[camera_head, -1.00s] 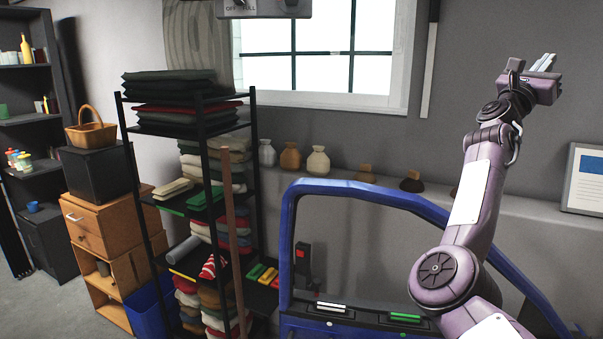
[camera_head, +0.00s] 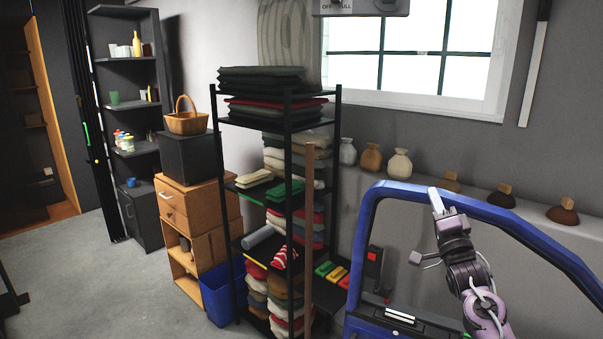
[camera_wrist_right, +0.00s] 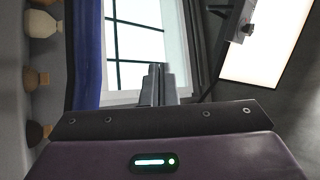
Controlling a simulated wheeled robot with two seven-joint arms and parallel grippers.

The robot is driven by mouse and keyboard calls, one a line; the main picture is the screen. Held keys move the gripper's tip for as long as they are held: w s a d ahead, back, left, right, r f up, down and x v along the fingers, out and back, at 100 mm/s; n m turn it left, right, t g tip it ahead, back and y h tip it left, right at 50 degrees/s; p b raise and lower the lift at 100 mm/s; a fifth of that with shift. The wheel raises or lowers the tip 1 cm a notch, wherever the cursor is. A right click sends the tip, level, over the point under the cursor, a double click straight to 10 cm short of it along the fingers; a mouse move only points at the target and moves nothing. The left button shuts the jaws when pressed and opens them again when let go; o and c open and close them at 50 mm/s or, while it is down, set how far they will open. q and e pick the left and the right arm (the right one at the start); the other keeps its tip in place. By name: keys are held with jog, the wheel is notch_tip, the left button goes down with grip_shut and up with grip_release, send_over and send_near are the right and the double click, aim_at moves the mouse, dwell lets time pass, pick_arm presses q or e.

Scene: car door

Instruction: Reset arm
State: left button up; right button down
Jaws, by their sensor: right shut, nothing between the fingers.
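My right gripper (camera_head: 437,202) is in front of the blue car door (camera_head: 367,238), with its tip against the door's upper frame in the picture. I cannot tell whether it touches the frame. Its fingers are together and empty. In the right wrist view the closed fingers (camera_wrist_right: 157,85) point toward the window, with the blue door frame (camera_wrist_right: 88,60) to their left. The lower part of the door is partly hidden by my right arm. My left gripper is not in view.
A black shelf rack (camera_head: 236,215) with folded cloths stands left of the door. A blue bin (camera_head: 222,295), a wooden cabinet (camera_head: 195,208) and a dark shelf (camera_head: 125,62) stand further left. Vases (camera_head: 371,158) line the ledge behind.

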notch_tip(320, 180, down, 27)
jog(key=d+n+g+h, duration=0.25)
jog(key=n+g, duration=0.55)
jog(key=n, duration=0.7)
jog(key=s+a+f+g, duration=0.15)
jog(key=s+f, duration=0.25)
jog(key=f, duration=0.4)
jog(key=s+a+f+g+b, duration=0.1)
jog(key=s+f+g, duration=0.15)
jog(key=f, duration=0.45)
jog(key=s+a+f+g, duration=0.1)
jog(key=s+f, duration=0.4)
jog(key=f, duration=0.3)
jog(key=s+a+f+g, duration=0.3)
jog(key=s+f+g, duration=0.2)
jog(key=s+f, duration=1.7)
jog(key=s+a+f+g, duration=0.1)
jog(key=s+f, duration=0.2)
jog(key=s, duration=0.7)
jog(key=s+a+f+g+b, duration=0.1)
jog(key=s+a+f+g, duration=0.1)
jog(key=s, duration=0.8)
jog(key=s+a+f+g, duration=0.1)
jog(key=s+f, duration=0.3)
jog(key=s, duration=0.6)
jog(key=shift+s+a+f+m+g+b, duration=0.2)
jog(key=shift+m+g+b, duration=0.1)
jog(key=shift+m+g, duration=0.15)
